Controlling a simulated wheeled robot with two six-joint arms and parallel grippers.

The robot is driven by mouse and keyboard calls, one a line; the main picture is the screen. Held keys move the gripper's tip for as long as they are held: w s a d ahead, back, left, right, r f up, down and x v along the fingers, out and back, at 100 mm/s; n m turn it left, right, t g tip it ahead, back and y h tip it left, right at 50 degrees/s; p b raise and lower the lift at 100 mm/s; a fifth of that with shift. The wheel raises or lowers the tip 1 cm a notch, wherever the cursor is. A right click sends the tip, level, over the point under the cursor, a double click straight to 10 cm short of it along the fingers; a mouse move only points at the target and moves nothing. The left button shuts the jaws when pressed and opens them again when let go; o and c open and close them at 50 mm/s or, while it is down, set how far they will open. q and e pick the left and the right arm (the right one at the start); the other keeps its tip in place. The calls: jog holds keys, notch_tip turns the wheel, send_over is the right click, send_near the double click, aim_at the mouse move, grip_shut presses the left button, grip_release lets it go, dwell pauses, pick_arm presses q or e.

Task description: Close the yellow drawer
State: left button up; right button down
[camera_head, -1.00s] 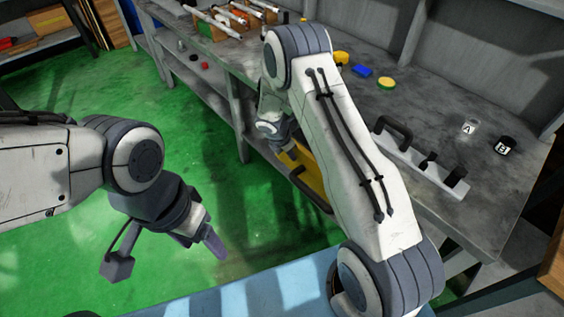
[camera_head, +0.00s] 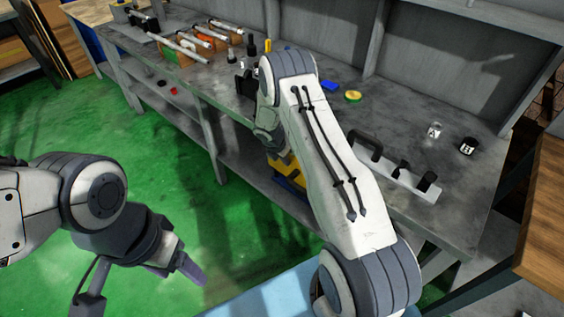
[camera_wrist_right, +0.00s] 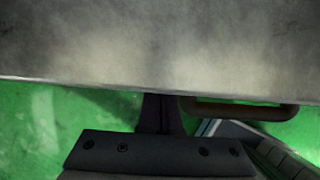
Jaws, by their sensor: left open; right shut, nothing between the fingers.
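The yellow drawer (camera_head: 287,166) shows as a small yellow patch below the bench edge in the head view, mostly hidden by my right arm. How far it stands out cannot be told. In the right wrist view a dark bar handle (camera_wrist_right: 240,110) sticks out just past the bench top's edge, and no yellow shows there. My right gripper (camera_wrist_right: 163,113) is shut and empty at that edge, left of the handle; in the head view it is hidden behind my arm. My left gripper (camera_head: 188,272) is open and empty over the green floor, away from the bench.
The grey bench top (camera_head: 400,125) holds a white bar with black handles (camera_head: 395,172), a yellow round piece (camera_head: 353,96), a blue block (camera_head: 330,86) and two small labelled cylinders. Something blue shows below the yellow patch. The green floor at left is clear.

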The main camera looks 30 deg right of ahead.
jog(key=shift+d, duration=0.2)
jog(key=s+a+r, duration=0.3)
jog(key=a+r, duration=0.4)
jog(key=r, duration=0.2)
jog(key=shift+a+r, duration=0.2)
jog(key=shift+a, duration=0.1)
